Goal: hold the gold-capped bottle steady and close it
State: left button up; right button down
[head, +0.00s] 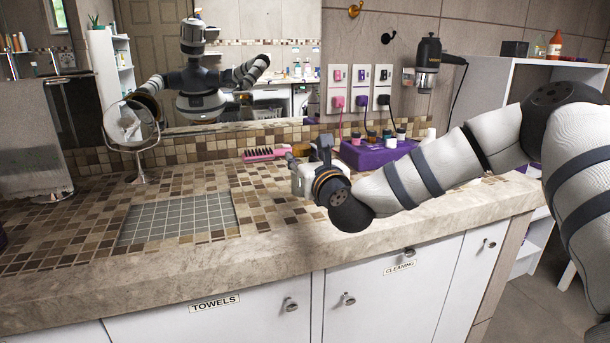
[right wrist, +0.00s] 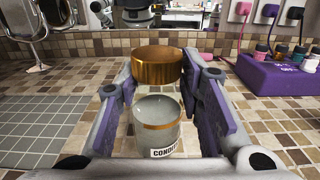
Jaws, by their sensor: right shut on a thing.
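In the right wrist view, a clear bottle (right wrist: 150,112) stands between my right gripper's fingers. It has a gold band and a partly hidden label reading "CONDI". My right gripper (right wrist: 157,78) is shut on the bottle, with purple pads to either side. In the head view my right gripper (head: 306,168) is low over the counter; the bottle is mostly hidden there. My left gripper shows only in the mirror reflection, too small to read.
The tiled counter (head: 90,210) has a grey tile mat (head: 178,220) on its left. A round mirror (head: 132,125) stands behind. A pink brush (head: 264,153) and a purple organizer (head: 378,154) with small bottles lie near the wall. The counter front is clear.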

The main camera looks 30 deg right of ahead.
jog(key=shift+w+d+f, duration=0.1)
jog(key=shift+d+f, duration=0.1)
jog(key=shift+f, duration=0.05)
pick_arm(q)
jog(key=shift+s+f, duration=0.35)
pick_arm(e)
jog(key=shift+d+f, duration=0.15)
jog(key=shift+f, duration=1.55)
pick_arm(q)
jog(key=shift+b, duration=0.3)
pick_arm(e)
jog(key=shift+f, duration=0.25)
jog(key=c, duration=1.1)
grip_release()
pick_arm(q)
jog(key=shift+s+f, duration=0.1)
pick_arm(e)
jog(key=shift+r, duration=0.1)
jog(key=shift+r, duration=0.35)
pick_arm(q)
jog(key=shift+w+r+p, duration=0.65)
jog(key=shift+w+r, duration=0.25)
pick_arm(e)
jog(key=v, duration=1.2)
jog(key=shift+f, duration=0.3)
